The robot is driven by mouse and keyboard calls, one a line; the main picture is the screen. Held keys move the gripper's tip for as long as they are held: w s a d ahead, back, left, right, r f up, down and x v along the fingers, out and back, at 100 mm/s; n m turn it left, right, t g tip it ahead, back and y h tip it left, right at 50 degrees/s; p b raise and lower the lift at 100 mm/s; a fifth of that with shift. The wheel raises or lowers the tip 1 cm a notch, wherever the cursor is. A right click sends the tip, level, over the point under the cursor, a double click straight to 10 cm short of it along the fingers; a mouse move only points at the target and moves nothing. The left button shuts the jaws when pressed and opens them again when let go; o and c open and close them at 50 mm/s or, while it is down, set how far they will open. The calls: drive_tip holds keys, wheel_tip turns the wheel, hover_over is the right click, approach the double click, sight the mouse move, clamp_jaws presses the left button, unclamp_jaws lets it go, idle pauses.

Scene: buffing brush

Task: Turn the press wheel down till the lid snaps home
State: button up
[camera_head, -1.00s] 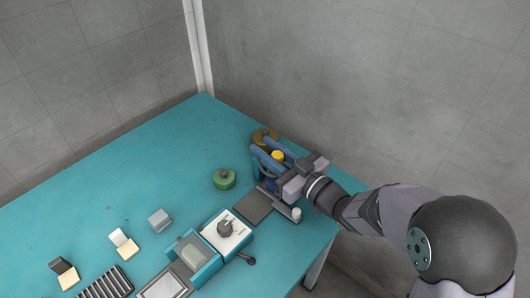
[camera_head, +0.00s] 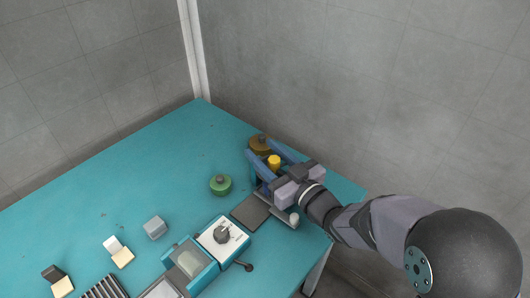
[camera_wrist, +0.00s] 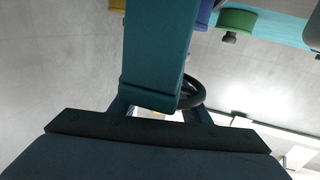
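The press stands near the table's right corner, mostly hidden by my arm. A teal upright (camera_wrist: 158,50), which looks like part of the press, fills the middle of the wrist view. A dark ring (camera_wrist: 194,92), likely the press wheel, shows partly behind it. My gripper (camera_head: 262,150) has its two blue fingers apart, and a yellow round piece (camera_head: 274,161) shows between them in the head view. I cannot tell whether either finger touches the wheel or the press. The lid and its seat cannot be made out.
A green round pot (camera_head: 220,184) stands left of my gripper and a brown one (camera_head: 260,143) behind it. A dark plate (camera_head: 250,211) and a white-topped box with a knob (camera_head: 223,236) lie in front. The teal table's (camera_head: 150,165) back left is clear.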

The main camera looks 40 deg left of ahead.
sight(278, 165)
drive_tip(key=shift+b+v, duration=0.45)
drive_tip(key=shift+v, duration=3.2)
drive_tip(key=shift+r, duration=0.1)
